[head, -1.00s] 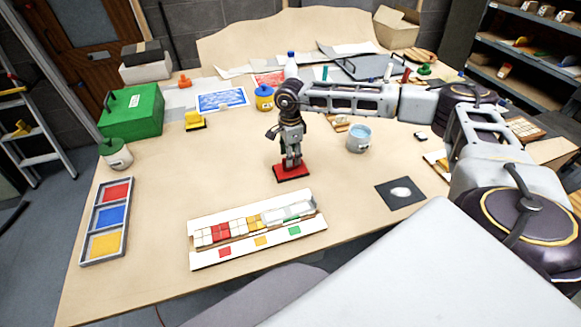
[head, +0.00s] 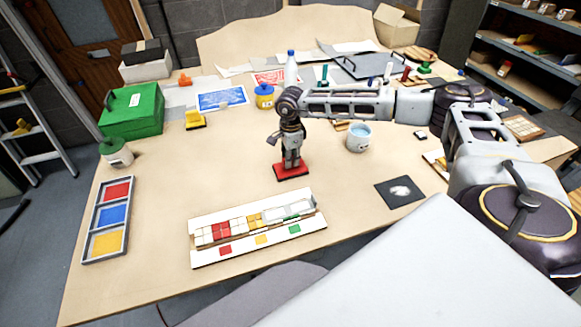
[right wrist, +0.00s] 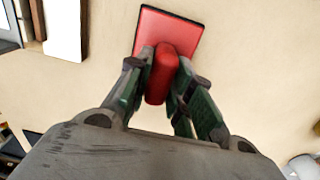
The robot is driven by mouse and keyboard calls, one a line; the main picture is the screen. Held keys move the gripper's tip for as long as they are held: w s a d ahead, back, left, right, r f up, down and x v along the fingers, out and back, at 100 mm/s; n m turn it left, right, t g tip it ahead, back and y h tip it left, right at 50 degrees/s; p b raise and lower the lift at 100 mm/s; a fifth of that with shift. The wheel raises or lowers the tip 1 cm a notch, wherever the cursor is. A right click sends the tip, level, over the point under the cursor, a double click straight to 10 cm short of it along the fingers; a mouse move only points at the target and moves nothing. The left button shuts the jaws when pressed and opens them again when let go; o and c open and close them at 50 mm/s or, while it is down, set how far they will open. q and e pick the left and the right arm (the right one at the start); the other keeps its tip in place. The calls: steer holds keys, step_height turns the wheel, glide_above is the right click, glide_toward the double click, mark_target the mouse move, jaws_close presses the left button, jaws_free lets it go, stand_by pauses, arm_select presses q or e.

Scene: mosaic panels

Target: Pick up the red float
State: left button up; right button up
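The red float (head: 291,170) lies flat on the table, in the middle of the head view. It has a flat red plate with a dark rim and a rounded red handle, which shows in the right wrist view (right wrist: 162,78). My right gripper (head: 291,158) points down from above it. In the right wrist view its two fingers (right wrist: 163,68) lie against both sides of the handle, with no clear gap, so it looks shut on it. The plate seems to rest on the table. My left gripper is not in view.
In front lies a white panel with coloured tiles (head: 256,246). A tray of coloured squares (head: 97,245) is at left, a black square (head: 382,199) at right. Table left of the float is clear.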

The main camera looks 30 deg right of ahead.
jaws_close()
steer(key=shift+r, duration=0.1)
steer(key=shift+r+b, duration=0.85)
steer(key=shift+r, duration=4.1)
steer(key=shift+o, duration=0.4)
jaws_free()
steer(key=c, duration=0.4)
